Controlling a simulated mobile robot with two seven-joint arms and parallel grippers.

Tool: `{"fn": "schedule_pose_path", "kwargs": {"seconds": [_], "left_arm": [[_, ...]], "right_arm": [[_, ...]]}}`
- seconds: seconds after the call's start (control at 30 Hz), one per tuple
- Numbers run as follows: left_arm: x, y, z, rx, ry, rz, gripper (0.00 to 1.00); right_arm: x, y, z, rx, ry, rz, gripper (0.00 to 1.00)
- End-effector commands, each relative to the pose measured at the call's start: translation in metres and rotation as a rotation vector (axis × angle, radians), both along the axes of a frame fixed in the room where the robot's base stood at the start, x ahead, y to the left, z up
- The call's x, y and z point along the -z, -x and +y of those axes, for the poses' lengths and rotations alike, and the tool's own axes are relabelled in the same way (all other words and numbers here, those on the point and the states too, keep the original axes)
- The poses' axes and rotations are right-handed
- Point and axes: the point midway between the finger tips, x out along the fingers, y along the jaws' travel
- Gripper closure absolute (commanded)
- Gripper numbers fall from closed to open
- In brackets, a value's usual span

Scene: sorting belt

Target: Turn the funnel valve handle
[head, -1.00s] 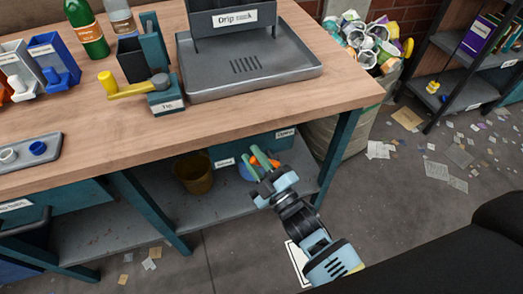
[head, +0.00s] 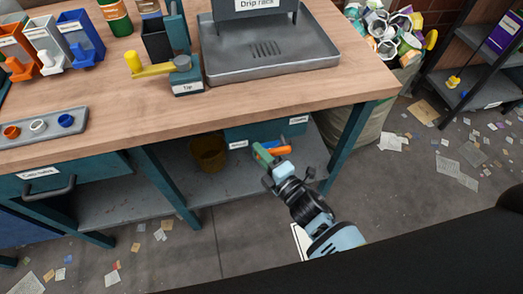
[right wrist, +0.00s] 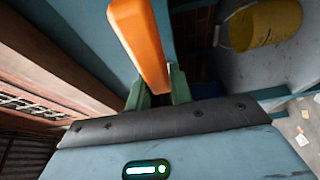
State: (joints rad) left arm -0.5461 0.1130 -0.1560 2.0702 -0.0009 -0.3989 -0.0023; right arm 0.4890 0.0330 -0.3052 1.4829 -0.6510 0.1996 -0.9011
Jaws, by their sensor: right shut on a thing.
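A yellow lever handle (head: 155,70) with an upright knob at its left end is on a grey pivot on a teal block labelled "Tip" (head: 188,84). It stands on the bench beside a black hopper (head: 157,40) and a teal post. No other funnel valve can be made out. My right gripper (head: 268,153) is low in front of the bench, below the worktop and well away from the lever. My left gripper is out of view.
A grey drip rack tray (head: 270,52) stands right of the lever. Blue, white and orange dispensers (head: 80,38) stand left. A tray of small cups (head: 40,125) is at the front left. A lower shelf holds a yellow bucket (head: 208,152). A full bin (head: 375,90) stands right.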

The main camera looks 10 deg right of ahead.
Motion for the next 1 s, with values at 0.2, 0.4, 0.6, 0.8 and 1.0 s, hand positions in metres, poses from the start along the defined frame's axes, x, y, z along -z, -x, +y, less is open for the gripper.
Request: {"fn": "schedule_pose_path", "kwargs": {"seconds": [0.2,0.4,0.6,0.8,1.0], "left_arm": [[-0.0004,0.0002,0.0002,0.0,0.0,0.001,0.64],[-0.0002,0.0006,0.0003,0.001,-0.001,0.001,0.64],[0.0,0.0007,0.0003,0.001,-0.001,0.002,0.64],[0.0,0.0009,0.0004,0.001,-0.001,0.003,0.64],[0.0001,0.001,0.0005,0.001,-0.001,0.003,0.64]], "right_arm": [[0.0032,0.0004,0.0001,0.0,0.03,0.002,1.0],[0.0038,0.0006,-0.0001,0.0,0.035,0.002,1.0],[0.004,0.0006,-0.0002,0.0,0.036,0.001,0.74],[0.0032,0.0004,-0.0001,0.0,0.032,0.001,0.56],[0.0027,0.0005,-0.0002,0.0,0.031,0.0,0.56]]}}
